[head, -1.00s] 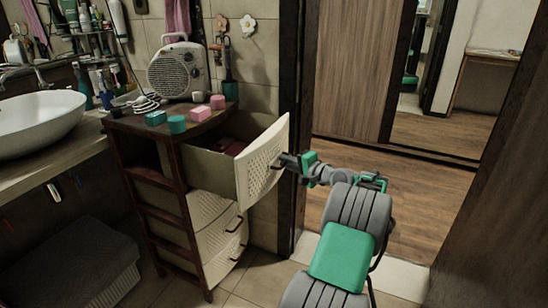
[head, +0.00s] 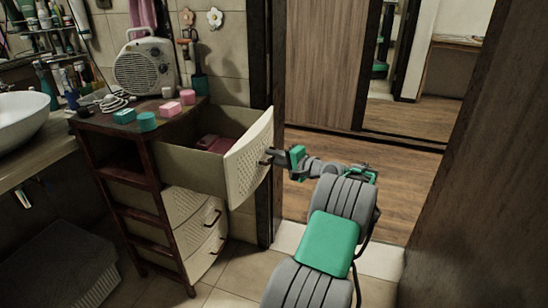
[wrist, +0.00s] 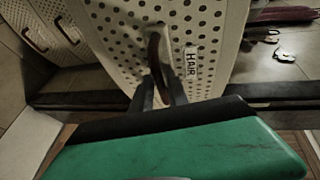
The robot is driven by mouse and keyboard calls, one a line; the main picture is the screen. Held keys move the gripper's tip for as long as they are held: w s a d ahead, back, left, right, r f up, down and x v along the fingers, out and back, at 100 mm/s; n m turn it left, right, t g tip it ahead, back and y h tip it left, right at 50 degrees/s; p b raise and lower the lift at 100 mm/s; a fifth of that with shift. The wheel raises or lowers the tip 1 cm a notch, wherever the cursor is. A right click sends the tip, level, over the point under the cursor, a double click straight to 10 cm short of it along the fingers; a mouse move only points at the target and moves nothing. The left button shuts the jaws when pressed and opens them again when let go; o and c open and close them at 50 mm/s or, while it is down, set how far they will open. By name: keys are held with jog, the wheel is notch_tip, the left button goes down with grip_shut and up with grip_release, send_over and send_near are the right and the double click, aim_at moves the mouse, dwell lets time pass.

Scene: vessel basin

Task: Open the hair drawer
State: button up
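The hair drawer (head: 249,157) is the top drawer of a dark wooden cabinet (head: 118,150). It is pulled well out, and its cream perforated front faces right. Dark red items (head: 214,143) lie inside it. In the wrist view the drawer front (wrist: 120,40) carries a label reading HAIR (wrist: 192,62) beside a dark curved handle (wrist: 155,55). My gripper (head: 270,159) is at the handle. In the wrist view its two fingers (wrist: 163,88) reach the handle's lower end and appear closed around it.
Two lower drawers (head: 196,230) of the cabinet are nearly closed. A heater (head: 145,70) and several small boxes stand on top. A white basin (head: 20,120) is at left. A doorway with wooden floor (head: 350,185) lies behind my arm.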

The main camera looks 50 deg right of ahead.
jog(key=shift+r, duration=0.1)
jog(key=s+r, duration=0.1)
jog(key=s, duration=0.6)
jog(key=shift+s+a+r+p, duration=0.2)
jog(key=shift+s+p, duration=0.15)
jog(key=shift+p, duration=0.1)
jog(key=w, duration=0.3)
jog(key=w+f+b, duration=0.1)
jog(key=w, duration=0.3)
jog(key=shift+w+d+f, duration=0.2)
jog(key=shift+w, duration=0.4)
